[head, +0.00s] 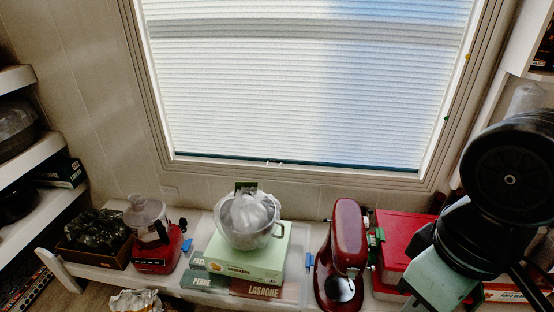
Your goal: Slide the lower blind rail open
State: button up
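A pale pleated blind (260,95) covers the window above the counter, down to near the bottom of the frame. Its lower rail (345,166) is a thin dark blue strip along the blind's bottom edge, just above the sill. Small pale tabs (273,163) show on the rail left of its middle. A greyish horizontal band (300,31) crosses the blind near the top; I cannot tell if it is a rail or the window behind. My black arm is at the right, apart from the blind. Its fingertips are not visible.
Below the window, a low shelf (95,262) holds a red-based blender (157,240), a steel pot (250,226) on a green box (245,260), a red stand mixer (345,245) and a red box (402,232). White shelves (35,155) stand at the left. The space before the blind is clear.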

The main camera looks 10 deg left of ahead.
aim_at(210, 155)
jog(key=i+j, duration=0.65)
jog(key=j, duration=0.25)
jog(key=i+j, duration=0.35)
jog(key=j, duration=0.15)
jog(key=i+j, duration=0.3)
jog(key=j, duration=0.15)
